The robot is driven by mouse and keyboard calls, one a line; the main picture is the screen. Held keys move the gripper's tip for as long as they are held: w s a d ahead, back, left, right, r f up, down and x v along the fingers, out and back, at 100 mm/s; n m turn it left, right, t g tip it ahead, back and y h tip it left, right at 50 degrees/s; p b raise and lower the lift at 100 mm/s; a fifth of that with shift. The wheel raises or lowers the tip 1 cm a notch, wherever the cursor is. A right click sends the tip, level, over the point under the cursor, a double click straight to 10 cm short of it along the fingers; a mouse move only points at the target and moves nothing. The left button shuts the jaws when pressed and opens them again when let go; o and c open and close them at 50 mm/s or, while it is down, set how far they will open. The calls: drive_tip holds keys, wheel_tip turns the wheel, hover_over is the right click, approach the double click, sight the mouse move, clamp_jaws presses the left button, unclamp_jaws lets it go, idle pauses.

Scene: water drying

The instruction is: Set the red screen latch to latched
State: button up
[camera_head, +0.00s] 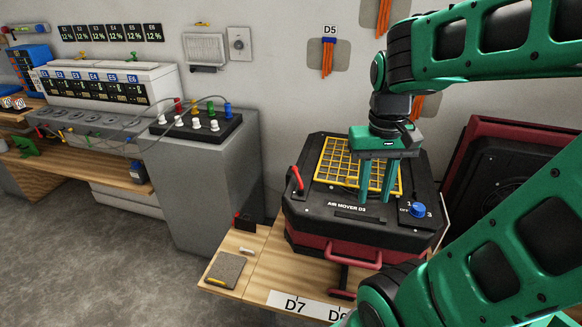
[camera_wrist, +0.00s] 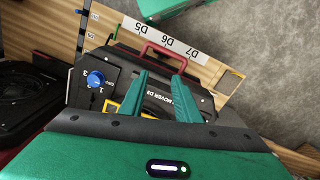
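The red screen latch (camera_head: 296,178) is a short red lever at the left edge of the black air mover (camera_head: 345,211) labelled AIR MOVER D3. It stands tilted beside the yellow grid screen (camera_head: 340,160) in the unit's top. I cannot tell its setting. My gripper (camera_head: 376,202) points down over the front right part of the screen, well to the right of the latch. Its two green fingers are apart with nothing between them, as the wrist view (camera_wrist: 162,76) also shows. The latch does not show in the wrist view.
A blue knob (camera_head: 418,210) sits on the unit's right front corner, and a red handle (camera_head: 352,258) on its front. A notepad (camera_head: 225,269) lies on the wooden bench at left. A grey cabinet (camera_head: 207,190) stands beyond. Another dark red unit (camera_head: 510,170) stands at right.

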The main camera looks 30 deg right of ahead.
drive_tip(key=w+r+n+h, duration=0.1)
drive_tip(key=w+r, duration=0.2)
drive_tip(key=w, duration=1)
drive_tip(key=n+h, duration=0.1)
drive_tip(key=n, duration=0.1)
approach(296, 172)
drive_tip(key=f, duration=0.2)
drive_tip(key=d+f, duration=0.1)
drive_tip(key=f, duration=0.4)
drive_tip(key=shift+d+f, duration=0.25)
drive_tip(key=shift+f, duration=0.05)
clamp_jaws()
